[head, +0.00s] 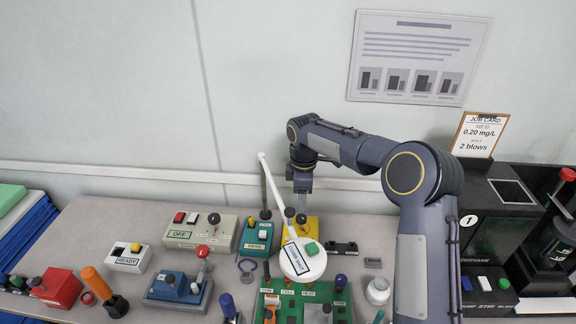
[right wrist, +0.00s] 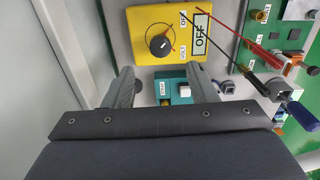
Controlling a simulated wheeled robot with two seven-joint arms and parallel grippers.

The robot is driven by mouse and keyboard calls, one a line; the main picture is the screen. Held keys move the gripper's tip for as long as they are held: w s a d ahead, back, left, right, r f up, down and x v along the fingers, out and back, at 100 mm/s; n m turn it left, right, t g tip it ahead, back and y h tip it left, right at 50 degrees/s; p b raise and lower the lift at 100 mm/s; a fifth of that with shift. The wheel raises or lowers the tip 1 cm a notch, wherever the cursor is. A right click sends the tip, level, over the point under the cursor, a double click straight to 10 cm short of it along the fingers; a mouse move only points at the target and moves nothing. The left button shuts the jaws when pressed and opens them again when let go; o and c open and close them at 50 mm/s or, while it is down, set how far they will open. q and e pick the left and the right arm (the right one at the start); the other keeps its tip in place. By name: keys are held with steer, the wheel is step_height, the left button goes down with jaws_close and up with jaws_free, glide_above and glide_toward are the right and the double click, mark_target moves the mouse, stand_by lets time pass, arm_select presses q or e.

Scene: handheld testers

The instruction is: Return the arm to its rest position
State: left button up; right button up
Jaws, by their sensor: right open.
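My right arm comes in from the right side of the head view and bends down behind the devices. My right gripper (head: 302,205) hangs above the yellow box near the wall. In the right wrist view, the right gripper (right wrist: 158,80) has its two fingers apart with nothing held between them. The yellow box (right wrist: 150,52) with a black knob and an OFF label lies beyond the fingertips. A teal box (right wrist: 174,76) with a white button shows between the fingers. My left gripper is not in view.
A grey-green box (head: 200,228), a READY box (head: 131,257) and a green board (head: 290,300) crowd the table. A black machine (head: 490,215) and job card (head: 480,135) stand at right.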

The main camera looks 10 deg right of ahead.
steer(key=shift+r, duration=0.1)
steer(key=s+d+r+m+t+y, duration=0.1)
steer(key=s+d+r+m, duration=0.2)
steer(key=s+r, duration=0.4)
steer(key=s+d+r+m+t+y, duration=0.1)
steer(key=s+d+r+m, duration=0.3)
steer(key=s, duration=0.5)
steer(key=s+a+f+m+t+y, duration=0.1)
steer(key=s+m, duration=0.4)
steer(key=s, duration=0.5)
steer(key=s+a+f+m+t, duration=0.2)
steer(key=s+m, duration=0.2)
steer(key=s, duration=0.6)
steer(key=shift+s+f+m+t+y, duration=0.2)
steer(key=shift+m+t+y, duration=0.1)
steer(key=shift+m+y, duration=0.1)
steer(key=shift+a+r, duration=0.1)
steer(key=shift+c, duration=0.3)
